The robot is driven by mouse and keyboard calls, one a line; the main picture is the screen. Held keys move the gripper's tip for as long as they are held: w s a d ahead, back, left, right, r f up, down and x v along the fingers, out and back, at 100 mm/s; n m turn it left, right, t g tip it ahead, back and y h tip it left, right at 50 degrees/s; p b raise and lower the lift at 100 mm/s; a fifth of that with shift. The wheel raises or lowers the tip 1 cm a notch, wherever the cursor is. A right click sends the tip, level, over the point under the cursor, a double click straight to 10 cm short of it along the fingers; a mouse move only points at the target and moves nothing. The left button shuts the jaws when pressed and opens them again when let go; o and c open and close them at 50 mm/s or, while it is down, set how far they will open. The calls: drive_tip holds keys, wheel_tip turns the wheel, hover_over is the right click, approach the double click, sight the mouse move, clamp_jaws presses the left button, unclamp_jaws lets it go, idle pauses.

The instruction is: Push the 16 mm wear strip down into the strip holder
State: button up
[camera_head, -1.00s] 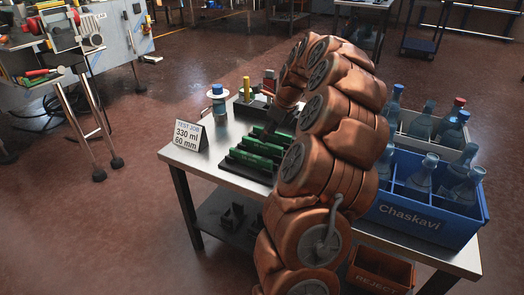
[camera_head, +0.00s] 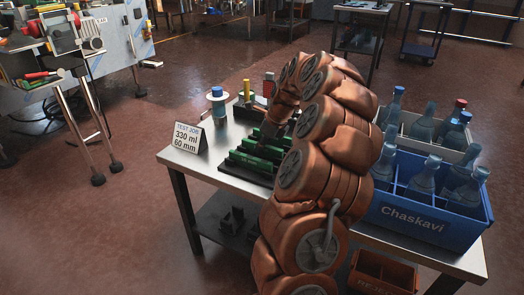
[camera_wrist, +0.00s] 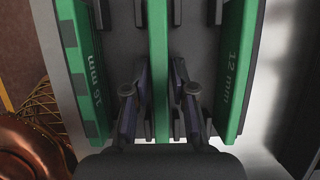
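The strip holder (camera_head: 235,171) is a dark slotted block on the steel table, with several green strips standing in it. In the wrist view, a strip marked 16 mm (camera_wrist: 82,62) stands at the left and one marked 12 mm (camera_wrist: 238,65) at the right. A middle green strip (camera_wrist: 158,45) shows edge-on, its marking not visible. My gripper (camera_wrist: 159,75) has one finger on each side of this middle strip. I cannot tell whether the fingers press on it. How deep the strips sit is hard to see. In the head view my arm hides the gripper and part of the holder.
A sign (camera_head: 187,139) reading 330 ml, 60 mm stands at the table's left corner. A blue-topped part (camera_head: 217,104) stands behind it. A blue bottle crate (camera_head: 425,221), a grey crate (camera_head: 448,150) and an orange reject bin (camera_head: 383,273) are at the right.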

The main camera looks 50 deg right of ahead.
clamp_jaws()
drive_tip(key=shift+r, duration=0.1)
